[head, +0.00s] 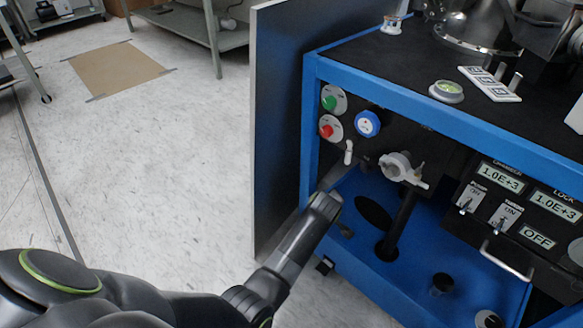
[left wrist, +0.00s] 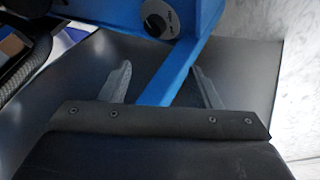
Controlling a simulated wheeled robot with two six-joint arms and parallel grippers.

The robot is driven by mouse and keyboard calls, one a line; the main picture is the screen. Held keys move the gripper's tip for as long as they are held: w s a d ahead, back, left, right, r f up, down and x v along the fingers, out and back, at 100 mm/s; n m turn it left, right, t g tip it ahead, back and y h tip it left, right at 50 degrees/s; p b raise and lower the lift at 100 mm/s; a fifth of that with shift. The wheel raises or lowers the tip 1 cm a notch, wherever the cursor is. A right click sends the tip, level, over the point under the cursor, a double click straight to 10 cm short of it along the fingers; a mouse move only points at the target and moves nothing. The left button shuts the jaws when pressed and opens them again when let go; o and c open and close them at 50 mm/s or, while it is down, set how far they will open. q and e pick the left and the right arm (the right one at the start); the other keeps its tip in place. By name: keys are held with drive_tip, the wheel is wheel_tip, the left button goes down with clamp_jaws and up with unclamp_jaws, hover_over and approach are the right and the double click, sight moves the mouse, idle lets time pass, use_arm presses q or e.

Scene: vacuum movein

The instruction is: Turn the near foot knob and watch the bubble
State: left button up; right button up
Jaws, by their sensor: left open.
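A small dark foot with a pale patch (head: 326,266) sits below the cabinet's near left corner. My left gripper (head: 336,178) is at the cabinet's front left post, above that foot and apart from it. In the left wrist view, the open fingers (left wrist: 160,70) stand either side of a blue bar (left wrist: 172,75), nothing held. A dark disc with a pale mark (left wrist: 158,18) shows beyond; I cannot tell whether it is a foot knob. My right gripper is out of view.
The blue cabinet (head: 408,278) has a grey side panel (head: 275,130) on its left.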

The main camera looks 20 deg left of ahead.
use_arm(q)
drive_tip(key=s+a+r+m+t, duration=0.3)
drive_tip(key=r+t, duration=0.3)
drive_tip(key=r, duration=0.4)
drive_tip(key=s+a+r+m+t+h+p, duration=0.1)
drive_tip(key=s+a+r+m+t, duration=0.1)
drive_tip(key=r+t, duration=0.4)
wheel_tip(320, 180, up, 5)
drive_tip(key=shift+s+a+r+m+h, duration=0.2)
drive_tip(key=shift+s+a+m+h, duration=0.15)
drive_tip(key=shift+s+m, duration=0.7)
drive_tip(key=shift+s+a+f, duration=0.1)
drive_tip(key=shift+s, duration=0.1)
